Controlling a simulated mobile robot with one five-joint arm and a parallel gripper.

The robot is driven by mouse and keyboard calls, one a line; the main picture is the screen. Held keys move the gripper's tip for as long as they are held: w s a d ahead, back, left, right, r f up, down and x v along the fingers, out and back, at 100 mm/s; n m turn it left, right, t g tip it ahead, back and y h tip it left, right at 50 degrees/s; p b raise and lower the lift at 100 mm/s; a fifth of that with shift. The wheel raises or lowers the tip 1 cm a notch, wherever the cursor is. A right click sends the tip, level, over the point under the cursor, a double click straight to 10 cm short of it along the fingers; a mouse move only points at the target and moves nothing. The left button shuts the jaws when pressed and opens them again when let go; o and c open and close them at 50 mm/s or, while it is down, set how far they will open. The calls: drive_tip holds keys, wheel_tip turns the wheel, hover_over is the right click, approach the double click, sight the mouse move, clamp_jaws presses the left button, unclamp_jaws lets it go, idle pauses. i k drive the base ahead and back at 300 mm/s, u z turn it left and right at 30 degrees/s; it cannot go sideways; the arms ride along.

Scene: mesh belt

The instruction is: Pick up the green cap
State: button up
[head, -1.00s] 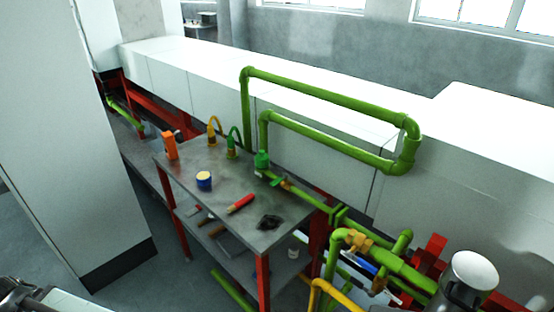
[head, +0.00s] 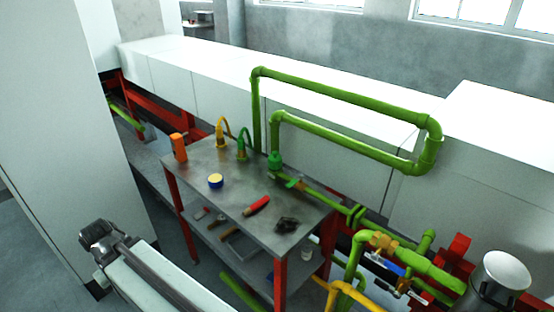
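A small green piece (head: 275,160) stands at the back right of the grey table, below a green pipe. It may be the green cap, but it is too small to tell, and I cannot tell whether it joins the pipe. A green hook-shaped piece (head: 243,145) stands to its left on the same table. My arm shows at the lower left, well apart from the table. I can make out no gripper fingers.
The grey table (head: 203,205) has red legs. Floor shows at left.

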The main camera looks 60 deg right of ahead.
sight(275, 160)
drive_tip(key=i, duration=0.9)
drive_tip(key=u, duration=0.05)
